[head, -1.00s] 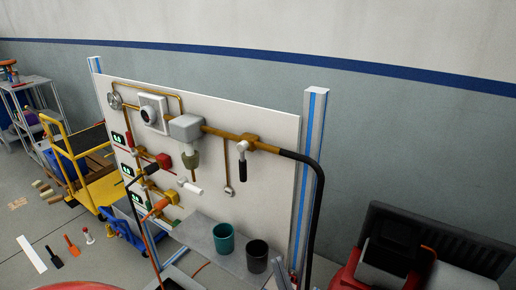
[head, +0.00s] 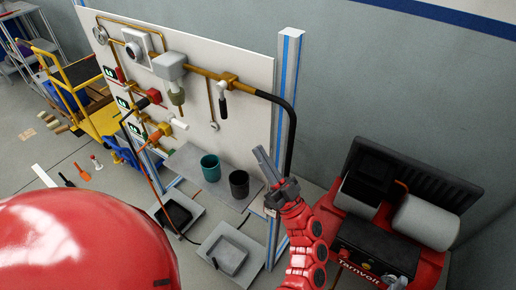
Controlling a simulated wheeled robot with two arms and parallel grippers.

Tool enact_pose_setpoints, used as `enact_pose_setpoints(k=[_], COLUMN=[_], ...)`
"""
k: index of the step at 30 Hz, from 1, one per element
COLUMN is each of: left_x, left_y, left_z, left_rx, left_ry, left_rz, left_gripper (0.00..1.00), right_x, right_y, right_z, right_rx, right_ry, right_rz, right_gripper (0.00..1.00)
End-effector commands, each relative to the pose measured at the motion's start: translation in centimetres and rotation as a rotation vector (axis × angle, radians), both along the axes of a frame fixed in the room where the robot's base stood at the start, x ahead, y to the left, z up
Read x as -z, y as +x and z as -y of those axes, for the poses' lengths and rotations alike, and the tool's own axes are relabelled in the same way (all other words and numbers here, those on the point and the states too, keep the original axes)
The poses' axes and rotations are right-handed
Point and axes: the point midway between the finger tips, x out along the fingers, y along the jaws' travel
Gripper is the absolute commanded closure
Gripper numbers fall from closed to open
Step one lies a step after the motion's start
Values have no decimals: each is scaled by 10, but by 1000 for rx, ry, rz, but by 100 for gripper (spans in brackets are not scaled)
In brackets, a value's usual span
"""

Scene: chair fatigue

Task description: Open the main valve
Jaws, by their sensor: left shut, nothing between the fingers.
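A board (head: 250,75) carries brass pipework. On the upper pipe, near its right end, sits a valve with a black lever handle (head: 222,106) hanging down; I take it to be the main valve. A black hose (head: 291,125) runs on from it and bends down. My left gripper (head: 259,152) is shut and empty. In the picture it is below and to the right of the lever, in front of the hose and post, clearly apart from the lever. My right gripper is not in view.
A teal cup (head: 210,167) and a dark cup (head: 239,183) stand on a grey shelf (head: 184,160) below the pipes. A post (head: 286,70) edges the board. A red machine (head: 375,245) stands at the right. A yellow cart (head: 90,118) is at the left.

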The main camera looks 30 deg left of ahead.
Motion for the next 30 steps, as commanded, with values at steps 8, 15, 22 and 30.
enact_pose_setpoints(k=[8,15,22,30], left_x=[-47,-55,-53,-53], left_y=[11,21,25,26], left_z=[-41,-75,-89,-90], left_rx=[-2,-1,0,1], left_ry=[0,1,0,0], left_rz=[2,-3,-3,-2], left_gripper=[100,100,100,100], right_x=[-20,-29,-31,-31], right_y=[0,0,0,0], right_z=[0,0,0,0], right_rx=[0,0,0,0], right_ry=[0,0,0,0], right_rz=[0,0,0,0], right_gripper=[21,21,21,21])
